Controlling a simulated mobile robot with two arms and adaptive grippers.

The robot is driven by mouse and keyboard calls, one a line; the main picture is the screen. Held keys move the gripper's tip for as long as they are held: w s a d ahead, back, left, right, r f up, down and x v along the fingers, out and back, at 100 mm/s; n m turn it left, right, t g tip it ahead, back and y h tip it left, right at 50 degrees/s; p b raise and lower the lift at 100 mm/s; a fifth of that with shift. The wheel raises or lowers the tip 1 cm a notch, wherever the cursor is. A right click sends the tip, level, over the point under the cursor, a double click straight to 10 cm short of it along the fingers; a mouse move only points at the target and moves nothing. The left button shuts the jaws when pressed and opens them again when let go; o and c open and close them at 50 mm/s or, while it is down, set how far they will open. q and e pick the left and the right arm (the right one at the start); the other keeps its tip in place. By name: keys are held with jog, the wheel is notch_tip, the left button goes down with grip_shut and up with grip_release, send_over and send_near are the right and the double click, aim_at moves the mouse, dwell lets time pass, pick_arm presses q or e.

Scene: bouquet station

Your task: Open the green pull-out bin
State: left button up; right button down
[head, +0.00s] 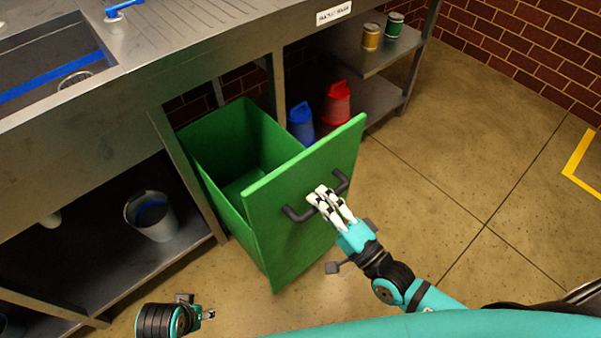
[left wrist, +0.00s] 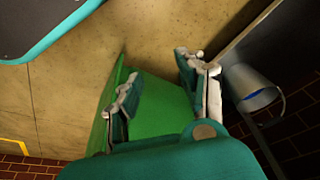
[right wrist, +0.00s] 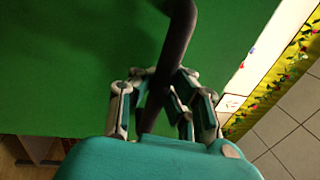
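The green pull-out bin (head: 228,148) stands pulled out from under the steel counter, its open top and empty-looking inside showing. Its green front panel (head: 300,205) faces me and carries a dark bar handle (head: 297,214). My right gripper (head: 322,196) is at the middle of this handle. In the right wrist view its fingers (right wrist: 160,88) are closed around the dark bar, which runs between them. My left gripper (head: 208,313) is low at the front left, apart from the bin. In the left wrist view its fingers (left wrist: 158,66) are spread and empty, with green bin surface beyond.
A grey bucket (head: 152,216) stands on the lower shelf left of the bin. Two spools, one gold (head: 371,37), sit on the upper shelf. The floor at right is clear.

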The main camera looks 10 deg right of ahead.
pick_arm(q)
jog(key=shift+s+f+p, duration=0.2)
jog(key=shift+f+p, duration=0.15)
jog(key=shift+f, duration=1.55)
pick_arm(e)
jog(key=shift+v, duration=2.55)
jog(key=shift+s+r, duration=0.1)
jog(key=c, duration=1.4)
grip_release()
jog(key=shift+r, duration=0.1)
jog(key=shift+o, duration=0.8)
jog(key=shift+r, duration=0.1)
jog(key=v, duration=1.1)
jog(key=shift+s+d, duration=0.2)
jog(key=shift+s, duration=0.1)
